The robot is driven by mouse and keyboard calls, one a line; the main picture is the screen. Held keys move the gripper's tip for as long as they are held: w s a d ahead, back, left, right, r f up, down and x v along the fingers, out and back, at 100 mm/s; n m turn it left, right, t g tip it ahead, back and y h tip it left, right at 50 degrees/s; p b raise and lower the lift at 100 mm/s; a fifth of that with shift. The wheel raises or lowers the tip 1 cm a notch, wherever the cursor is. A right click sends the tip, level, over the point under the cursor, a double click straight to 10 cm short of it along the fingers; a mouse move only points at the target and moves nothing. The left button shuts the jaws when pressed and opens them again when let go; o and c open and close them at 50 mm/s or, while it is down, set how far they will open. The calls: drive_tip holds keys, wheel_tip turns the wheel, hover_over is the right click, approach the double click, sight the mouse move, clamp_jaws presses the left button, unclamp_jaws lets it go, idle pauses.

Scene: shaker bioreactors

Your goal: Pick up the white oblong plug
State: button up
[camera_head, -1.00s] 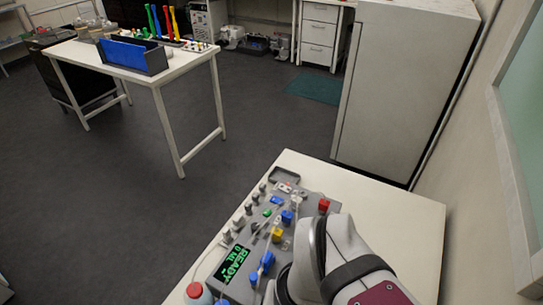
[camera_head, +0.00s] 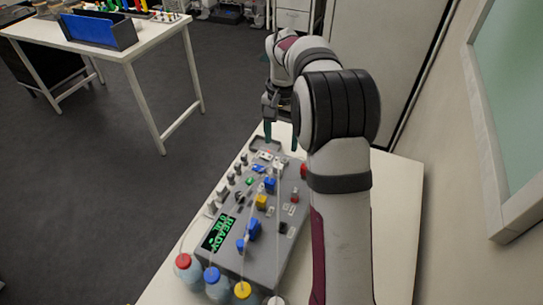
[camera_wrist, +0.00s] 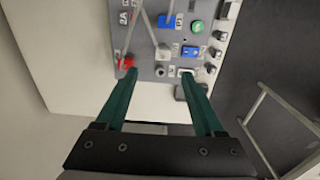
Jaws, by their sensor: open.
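A small white oblong piece, which looks like the white plug (camera_head: 265,155), sits at the far end of the grey device panel, by a shallow dark tray. In the wrist view the white plug (camera_wrist: 186,71) shows just ahead of the right fingertip, partly covered by it. My gripper (camera_head: 281,136) is above the far end of the device, with its teal fingers pointing down. In the wrist view my gripper (camera_wrist: 159,74) is open with nothing between the fingers. Its left fingertip appears close to a red knob (camera_wrist: 127,63).
The grey device (camera_head: 285,245) carries blue and yellow blocks, several knobs, thin tubes and a green READY display (camera_head: 218,233). Bottles with coloured caps (camera_head: 212,274) stand at its near end. The white table (camera_head: 395,205) is bare on the right. A dark tray (camera_head: 265,143) sits at the far end.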

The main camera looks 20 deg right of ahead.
sight(278, 165)
drive_tip(key=f, duration=1)
drive_tip(key=shift+w+a+f, duration=0.15)
drive_tip(key=shift+a+f, duration=0.1)
drive_tip(key=shift+a, duration=0.05)
clamp_jaws()
